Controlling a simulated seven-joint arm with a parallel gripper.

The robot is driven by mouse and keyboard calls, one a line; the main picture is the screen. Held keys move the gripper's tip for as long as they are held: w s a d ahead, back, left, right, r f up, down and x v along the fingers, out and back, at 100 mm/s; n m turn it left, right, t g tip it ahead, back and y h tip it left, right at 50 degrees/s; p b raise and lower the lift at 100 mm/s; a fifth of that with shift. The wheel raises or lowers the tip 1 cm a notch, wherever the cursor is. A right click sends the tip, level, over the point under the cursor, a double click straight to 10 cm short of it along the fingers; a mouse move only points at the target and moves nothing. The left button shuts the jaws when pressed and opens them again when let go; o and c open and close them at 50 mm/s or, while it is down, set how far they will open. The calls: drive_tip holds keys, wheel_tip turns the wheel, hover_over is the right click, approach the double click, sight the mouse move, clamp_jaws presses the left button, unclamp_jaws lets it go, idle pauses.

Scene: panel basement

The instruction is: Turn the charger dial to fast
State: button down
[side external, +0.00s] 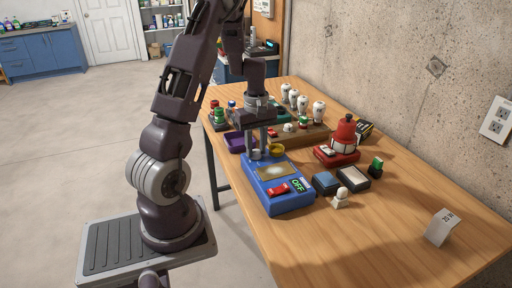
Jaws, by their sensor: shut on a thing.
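A blue box (283,207) sits near the left edge of the table. I take it to be the charger. Its front has a red switch (278,189) and a small display reading OFF (298,186). A pale plate (277,172) lies on its top. My gripper (264,152) points down at the far end of the box. It is shut on a small grey part there, seemingly the dial (255,155), which the fingers partly hide. I cannot read any dial marks. A yellow round piece (277,149) is just right of the fingers.
Right of the box are a dark blue block (325,182), a pale-topped block (354,177) and a small white figure (341,198). A red device (337,156) stands behind them. Bulbs (319,110) stand at the back. The table's front right is mostly clear, except a folded card (441,228).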

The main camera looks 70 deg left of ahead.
sight(256, 151)
drive_tip(key=m, duration=0.4)
drive_tip(key=shift+m, duration=0.3)
drive_tip(key=shift+w+m, duration=0.1)
drive_tip(key=shift+m, duration=2.4)
drive_tip(key=c, duration=1.1)
unclamp_jaws()
wheel_tip(256, 151, up, 6)
drive_tip(key=shift+r, duration=0.55)
